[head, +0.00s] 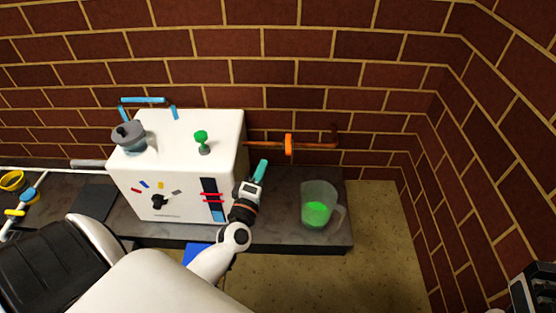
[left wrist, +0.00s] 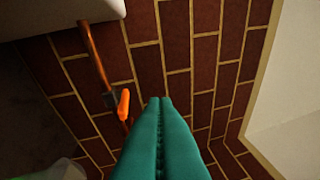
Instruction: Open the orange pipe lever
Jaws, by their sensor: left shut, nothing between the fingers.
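The orange pipe lever (head: 289,145) sits on a thin copper pipe (head: 318,146) that runs along the brick wall, to the right of the white machine. In the head view the lever looks upright, across the pipe. In the left wrist view the lever (left wrist: 123,104) shows left of my fingertips, with the pipe (left wrist: 94,58) beside it. My left gripper (head: 261,170), with teal fingers, is in front of the machine's right side, below and left of the lever. Its fingers are shut, empty and apart from the lever. My right gripper's fingers are not visible.
The white machine (head: 180,180) with knobs stands on a dark counter (head: 275,225). A clear jug (head: 319,205) with green contents stands on the counter right of my left gripper. Yellow and blue pieces (head: 14,182) lie at far left. The brick wall closes the back and right.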

